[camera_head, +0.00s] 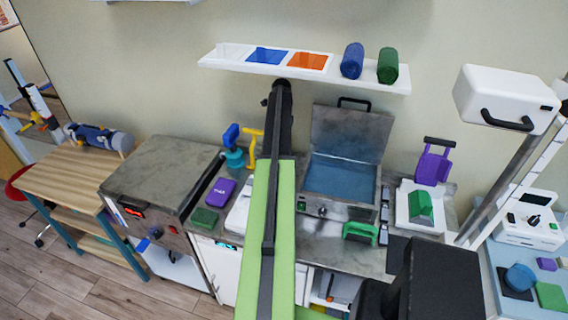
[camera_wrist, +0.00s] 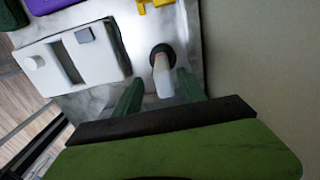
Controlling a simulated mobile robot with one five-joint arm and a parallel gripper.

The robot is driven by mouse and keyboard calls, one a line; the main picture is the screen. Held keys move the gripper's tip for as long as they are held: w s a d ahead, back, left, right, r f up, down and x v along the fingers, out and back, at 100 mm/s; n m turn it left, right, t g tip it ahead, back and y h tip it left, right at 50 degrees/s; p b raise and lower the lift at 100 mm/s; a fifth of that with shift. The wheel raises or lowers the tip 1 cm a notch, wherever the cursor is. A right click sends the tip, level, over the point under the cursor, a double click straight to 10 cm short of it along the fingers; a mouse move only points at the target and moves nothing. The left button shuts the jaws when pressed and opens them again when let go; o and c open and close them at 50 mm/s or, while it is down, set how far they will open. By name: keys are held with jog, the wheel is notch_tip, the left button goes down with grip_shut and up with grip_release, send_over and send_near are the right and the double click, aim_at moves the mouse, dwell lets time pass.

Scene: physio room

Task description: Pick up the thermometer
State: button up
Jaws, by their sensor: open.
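A small pale stick, white with a peach end, shows in the wrist view and appears to be the thermometer (camera_wrist: 162,78). One end meets a dark round spot or base on the grey worktop (camera_wrist: 188,40). My gripper (camera_wrist: 160,76) is open, its two green fingers on either side of the stick with gaps visible. Nothing is seen gripped. In the head view my green arm reaches over the worktop and hides the thermometer and gripper.
A white device (camera_wrist: 82,57) with a knob and slot lies left of the fingers. Yellow (camera_wrist: 150,5) and purple (camera_wrist: 45,3) things are near the top edge. The wall (camera_wrist: 265,60) is close on the right. A steel case (camera_head: 345,150) stands open right of my arm.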

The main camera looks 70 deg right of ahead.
jog(key=f+b, duration=0.2)
jog(key=f, duration=0.1)
jog(key=f+b, duration=0.1)
jog(key=shift+s+d+f+b, duration=0.15)
jog(key=shift+d+f+b, duration=0.15)
jog(key=shift+f, duration=0.1)
jog(key=shift+r, duration=0.2)
jog(key=shift+c, duration=0.2)
grip_shut()
dwell(0.6)
